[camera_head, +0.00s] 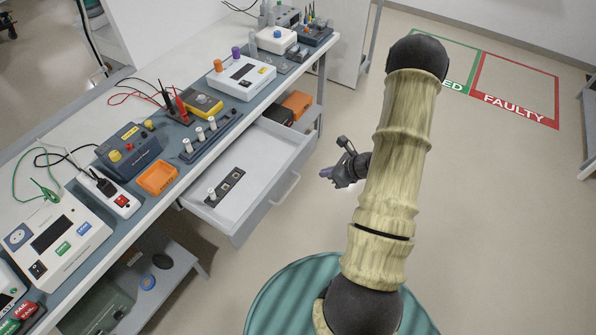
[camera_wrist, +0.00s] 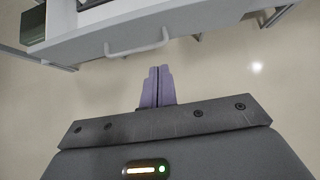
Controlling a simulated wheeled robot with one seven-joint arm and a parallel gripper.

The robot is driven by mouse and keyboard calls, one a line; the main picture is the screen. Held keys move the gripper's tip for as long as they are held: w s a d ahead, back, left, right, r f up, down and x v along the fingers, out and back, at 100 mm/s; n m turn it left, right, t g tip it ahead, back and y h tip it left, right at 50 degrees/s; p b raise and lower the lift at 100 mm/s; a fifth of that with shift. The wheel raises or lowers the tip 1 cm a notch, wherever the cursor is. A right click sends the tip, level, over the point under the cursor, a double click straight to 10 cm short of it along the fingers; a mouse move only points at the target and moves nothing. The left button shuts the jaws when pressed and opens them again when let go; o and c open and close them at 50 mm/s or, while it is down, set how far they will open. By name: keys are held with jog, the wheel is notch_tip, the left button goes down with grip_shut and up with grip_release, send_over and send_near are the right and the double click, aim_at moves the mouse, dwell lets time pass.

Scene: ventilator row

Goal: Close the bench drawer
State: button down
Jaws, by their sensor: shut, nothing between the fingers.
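The bench drawer (camera_head: 256,164) is pulled out from under the workbench in the head view. A dark strip with fittings (camera_head: 224,187) lies inside it. Its grey front carries a bar handle (camera_head: 285,189). My gripper (camera_head: 325,173) is shut and empty, to the right of the drawer front and apart from it, its purple fingers pointing toward the handle side. In the wrist view the shut fingers (camera_wrist: 157,86) point at the drawer front (camera_wrist: 105,42), just below the handle (camera_wrist: 138,48) in the picture, with a gap of floor showing between.
The workbench (camera_head: 150,197) holds an orange tray (camera_head: 157,178), meters and test devices. An open shelf with an orange box (camera_head: 297,104) is beyond the drawer. A lower shelf (camera_head: 155,275) is under the bench. The floor (camera_head: 480,200) right of my arm is clear.

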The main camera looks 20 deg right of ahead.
jog(key=shift+w+a+f, duration=0.1)
jog(key=p, duration=0.2)
send_near(289, 172)
jog(key=x, duration=0.5)
jog(key=shift+s+d+f, duration=0.25)
jog(key=shift+f, duration=0.3)
jog(key=shift+w+a, duration=0.3)
jog(key=shift+w, duration=0.2)
